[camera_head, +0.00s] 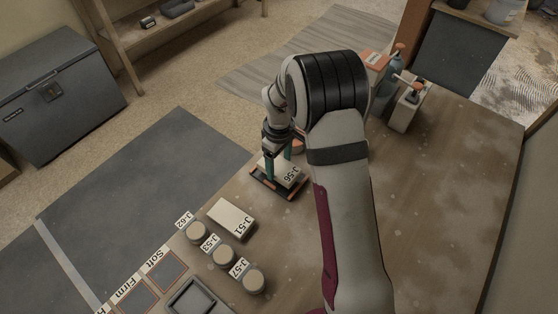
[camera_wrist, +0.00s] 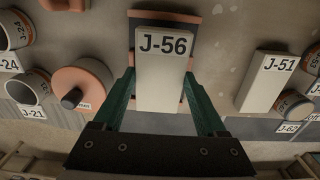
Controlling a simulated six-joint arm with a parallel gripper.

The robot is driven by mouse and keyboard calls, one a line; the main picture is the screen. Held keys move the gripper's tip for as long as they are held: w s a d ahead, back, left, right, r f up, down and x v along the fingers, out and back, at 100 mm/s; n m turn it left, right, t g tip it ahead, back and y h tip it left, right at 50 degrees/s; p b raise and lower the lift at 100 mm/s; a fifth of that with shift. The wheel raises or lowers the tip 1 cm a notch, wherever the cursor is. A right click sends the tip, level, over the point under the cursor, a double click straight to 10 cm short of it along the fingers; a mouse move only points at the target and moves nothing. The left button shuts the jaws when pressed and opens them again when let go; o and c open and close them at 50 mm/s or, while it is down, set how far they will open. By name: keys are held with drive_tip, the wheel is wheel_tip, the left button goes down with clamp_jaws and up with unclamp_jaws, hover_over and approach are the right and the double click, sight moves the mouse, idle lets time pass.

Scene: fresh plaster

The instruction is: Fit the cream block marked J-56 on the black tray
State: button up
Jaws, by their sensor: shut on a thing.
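The cream block marked J-56 (camera_head: 290,172) is over the black tray (camera_head: 263,191), which has orange parts and lies near the table's left edge. My gripper (camera_head: 277,161) comes down on the block from above. In the wrist view, its green fingers (camera_wrist: 160,88) are shut on both long sides of the J-56 block (camera_wrist: 163,88). The dark tray edge (camera_wrist: 165,17) and orange parts show behind the block there. The block covers most of the tray, and I cannot tell whether it rests fully on it.
Another cream block, J-51 (camera_head: 231,217), lies nearby. Several round pieces, such as J-62 (camera_head: 197,232) and J-57 (camera_head: 253,281), stand nearer the front. A round orange-topped object (camera_wrist: 82,86) is left of the tray in the wrist view. A pump bottle (camera_head: 408,102) stands farther back. The table's right side is clear.

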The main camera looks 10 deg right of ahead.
drive_tip(key=shift+f, duration=0.1)
drive_tip(key=shift+f, duration=0.7)
drive_tip(key=shift+f, duration=0.1)
idle(0.4)
drive_tip(key=o, duration=1.4)
drive_tip(key=shift+r, duration=3.55)
